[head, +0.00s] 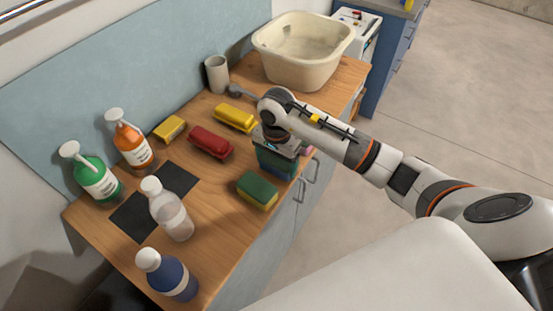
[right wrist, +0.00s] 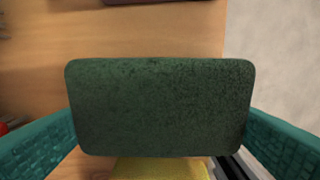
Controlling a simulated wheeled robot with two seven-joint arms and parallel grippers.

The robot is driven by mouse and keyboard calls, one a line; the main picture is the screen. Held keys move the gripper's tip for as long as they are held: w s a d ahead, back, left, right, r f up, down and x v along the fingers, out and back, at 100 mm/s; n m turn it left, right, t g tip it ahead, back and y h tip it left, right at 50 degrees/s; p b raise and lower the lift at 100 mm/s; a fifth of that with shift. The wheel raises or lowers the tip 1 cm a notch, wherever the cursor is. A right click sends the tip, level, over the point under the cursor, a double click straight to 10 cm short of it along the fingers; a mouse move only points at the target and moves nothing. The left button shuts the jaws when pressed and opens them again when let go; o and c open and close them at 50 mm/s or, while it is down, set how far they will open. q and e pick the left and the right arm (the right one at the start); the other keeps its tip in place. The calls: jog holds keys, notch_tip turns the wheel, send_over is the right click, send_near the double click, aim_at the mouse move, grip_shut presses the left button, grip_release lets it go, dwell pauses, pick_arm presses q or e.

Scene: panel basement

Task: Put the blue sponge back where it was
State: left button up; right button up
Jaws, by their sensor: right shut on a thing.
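My right gripper (head: 276,160) reaches down over the front edge of the wooden counter and is shut on a sponge. Its dark green top face (right wrist: 160,105) fills the middle of the right wrist view, between my two teal fingers. In the head view the blue sponge (head: 272,170) shows as a dark blue-green block, partly hidden by the gripper. I cannot tell whether its underside touches the counter. A yellow sponge with a green top (head: 258,190) lies just in front of it. My left gripper is not in view.
Red (head: 210,142) and yellow (head: 234,117) brushes lie behind the gripper, with a yellow sponge (head: 169,128). Several bottles stand around a dark mat (head: 133,216) at left. A grey cup (head: 216,74) and cream basin (head: 303,55) stand farther back. Bare wood (head: 215,190) shows centrally.

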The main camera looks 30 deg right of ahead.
aim_at(276, 160)
jog(key=shift+f, duration=0.15)
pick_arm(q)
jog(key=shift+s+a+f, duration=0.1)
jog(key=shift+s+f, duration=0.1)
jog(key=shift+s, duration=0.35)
pick_arm(e)
jog(key=o, duration=0.7)
pick_arm(q)
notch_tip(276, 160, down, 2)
jog(key=b, duration=0.2)
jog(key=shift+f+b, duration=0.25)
jog(key=shift+b, duration=0.15)
pick_arm(e)
notch_tip(276, 160, up, 12)
jog(key=shift+r, duration=0.2)
jog(key=shift+f, duration=0.1)
